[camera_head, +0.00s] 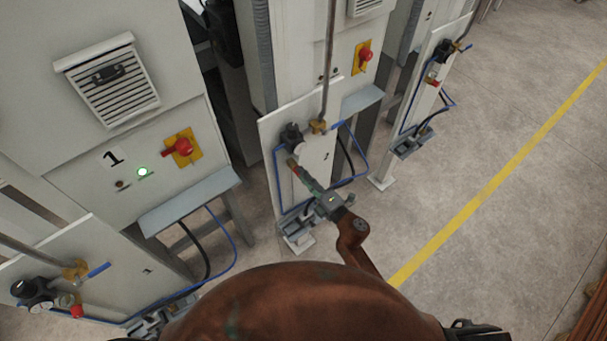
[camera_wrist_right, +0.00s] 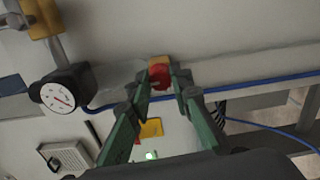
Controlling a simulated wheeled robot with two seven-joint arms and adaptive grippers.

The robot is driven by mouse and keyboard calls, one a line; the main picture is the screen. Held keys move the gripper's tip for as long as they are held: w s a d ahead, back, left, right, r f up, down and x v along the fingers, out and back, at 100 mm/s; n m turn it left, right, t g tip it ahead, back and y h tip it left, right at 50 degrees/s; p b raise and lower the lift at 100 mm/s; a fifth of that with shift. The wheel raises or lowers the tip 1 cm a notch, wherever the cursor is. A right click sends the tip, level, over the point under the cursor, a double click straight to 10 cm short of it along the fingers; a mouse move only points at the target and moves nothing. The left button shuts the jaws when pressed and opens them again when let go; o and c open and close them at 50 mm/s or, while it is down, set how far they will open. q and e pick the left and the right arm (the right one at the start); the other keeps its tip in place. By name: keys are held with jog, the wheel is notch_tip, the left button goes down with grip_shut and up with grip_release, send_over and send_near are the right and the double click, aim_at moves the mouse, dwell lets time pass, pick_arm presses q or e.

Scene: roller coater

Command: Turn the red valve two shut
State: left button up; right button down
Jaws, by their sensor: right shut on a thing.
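The red valve (camera_wrist_right: 159,76) is a small red knob on a brass fitting, low on a pale panel, seen in the right wrist view. My right gripper (camera_wrist_right: 160,84) has its two green fingers closed on either side of the knob. In the head view my right gripper (camera_head: 296,168) reaches the middle panel (camera_head: 318,152), just below its dark gauge (camera_head: 291,136). There the gripper covers the valve, so its angle is hard to tell. My left gripper is not in view.
A blue hose (camera_head: 359,158) loops beside the valve, and a vertical pipe (camera_head: 328,60) comes down to a brass fitting (camera_head: 318,126). Similar panels stand left and right. The left cabinet has a red switch (camera_head: 183,146) and a lit green lamp (camera_head: 142,171). The floor at right is clear.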

jog(key=shift+m, duration=0.6)
jog(key=c, duration=1.7)
grip_release()
jog(key=shift+c, duration=0.2)
jog(key=v, duration=1.2)
